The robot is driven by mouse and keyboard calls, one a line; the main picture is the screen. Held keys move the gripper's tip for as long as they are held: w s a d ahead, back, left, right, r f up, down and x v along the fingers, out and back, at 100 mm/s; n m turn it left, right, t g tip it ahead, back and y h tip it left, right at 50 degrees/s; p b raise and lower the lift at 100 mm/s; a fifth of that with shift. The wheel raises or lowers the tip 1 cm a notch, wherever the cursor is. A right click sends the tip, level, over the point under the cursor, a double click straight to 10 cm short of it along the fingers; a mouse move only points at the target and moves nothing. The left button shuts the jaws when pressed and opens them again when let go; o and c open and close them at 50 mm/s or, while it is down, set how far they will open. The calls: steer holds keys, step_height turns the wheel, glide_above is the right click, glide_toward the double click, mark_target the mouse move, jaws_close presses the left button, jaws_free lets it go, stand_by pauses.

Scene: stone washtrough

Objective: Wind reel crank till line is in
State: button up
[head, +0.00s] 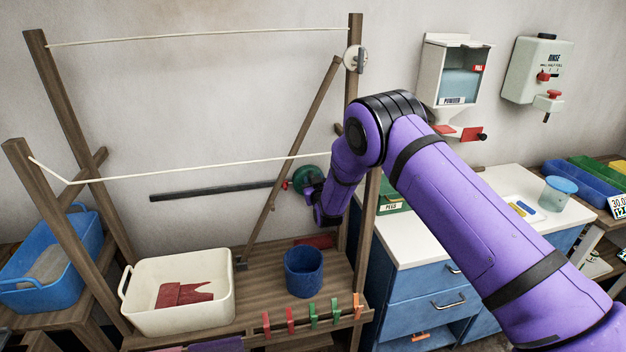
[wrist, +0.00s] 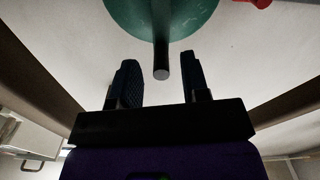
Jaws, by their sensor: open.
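The green reel (head: 312,176) is on the right post of the wooden frame, partly hidden by my purple arm. Its green disc (wrist: 160,14) fills the top of the wrist view, with a dark crank handle (wrist: 161,45) sticking out toward me. My gripper (wrist: 158,72) is open, with one finger on each side of the handle's end and gaps showing. In the head view my gripper (head: 316,190) is at the reel, its fingertips hard to make out. A pale lower line (head: 190,171) runs from the front left post toward the reel's side of the frame.
A diagonal wooden brace (head: 290,165) stands left of the reel. A blue pot (head: 303,272) and cream tub (head: 178,318) stand below. A white-topped cabinet (head: 425,235) is at right.

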steer(key=v, duration=0.9)
steer(key=shift+s, duration=0.1)
